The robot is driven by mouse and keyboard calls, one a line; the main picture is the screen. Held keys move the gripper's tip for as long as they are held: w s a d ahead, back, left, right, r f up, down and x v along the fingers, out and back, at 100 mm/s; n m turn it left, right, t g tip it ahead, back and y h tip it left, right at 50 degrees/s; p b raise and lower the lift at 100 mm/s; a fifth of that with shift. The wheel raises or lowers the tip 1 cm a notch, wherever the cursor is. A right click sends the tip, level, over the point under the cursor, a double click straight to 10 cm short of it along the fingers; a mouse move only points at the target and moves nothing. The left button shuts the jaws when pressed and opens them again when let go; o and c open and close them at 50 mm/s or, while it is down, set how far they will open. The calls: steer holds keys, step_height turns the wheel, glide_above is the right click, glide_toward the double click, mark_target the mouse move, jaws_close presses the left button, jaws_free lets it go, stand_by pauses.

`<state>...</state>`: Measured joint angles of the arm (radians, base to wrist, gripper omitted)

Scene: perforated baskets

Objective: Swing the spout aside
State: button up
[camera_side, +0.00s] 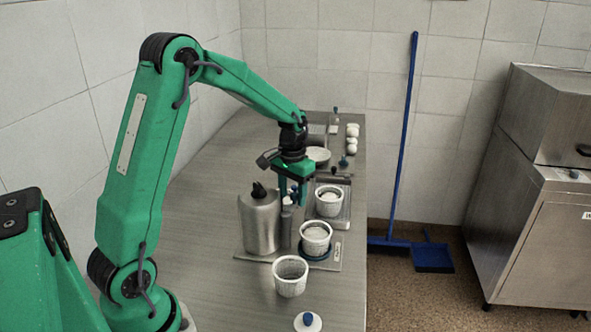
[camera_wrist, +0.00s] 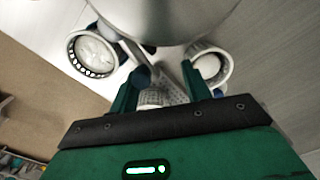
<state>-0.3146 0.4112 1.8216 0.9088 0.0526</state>
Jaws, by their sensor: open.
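A steel vessel (camera_side: 260,225) with a black knob on top stands on a steel base plate in the side view. Its rounded body fills the top of the wrist view (camera_wrist: 165,15). A slim grey upright piece (camera_side: 287,222), possibly the spout, stands just right of the vessel; I cannot tell for certain. My gripper (camera_side: 293,197) points down above this piece, beside the vessel's upper right. In the wrist view my gripper (camera_wrist: 162,82) is open, with a narrow grey bar (camera_wrist: 171,84) showing between the fingers. Contact is not clear.
White perforated baskets stand close by: one with white contents on a dark ring (camera_side: 316,232), one behind it (camera_side: 329,203), and one in front (camera_side: 290,278). A white lid with a blue knob (camera_side: 308,321) lies at the front. The counter left of the vessel is clear.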

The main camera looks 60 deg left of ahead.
steer(key=shift+s+a, duration=0.45)
steer(key=shift+a, duration=0.05)
stand_by(0.6)
steer(key=shift+c, duration=0.7)
steer(key=shift+r, duration=0.15)
step_height(320, 180, up, 7)
stand_by(0.6)
stand_by(0.4)
steer(key=s+d+r+m+t, duration=0.2)
steer(key=s+d+r+t, duration=0.1)
steer(key=s+d+r, duration=0.55)
steer(key=s+d+t, duration=0.1)
steer(key=s+d, duration=0.2)
steer(key=s, duration=0.2)
steer(key=s+d+f+m+t, duration=0.1)
steer(key=s+d, duration=0.2)
steer(key=s, duration=0.3)
steer(key=shift+d+t, duration=0.2)
steer(key=shift+t, duration=0.1)
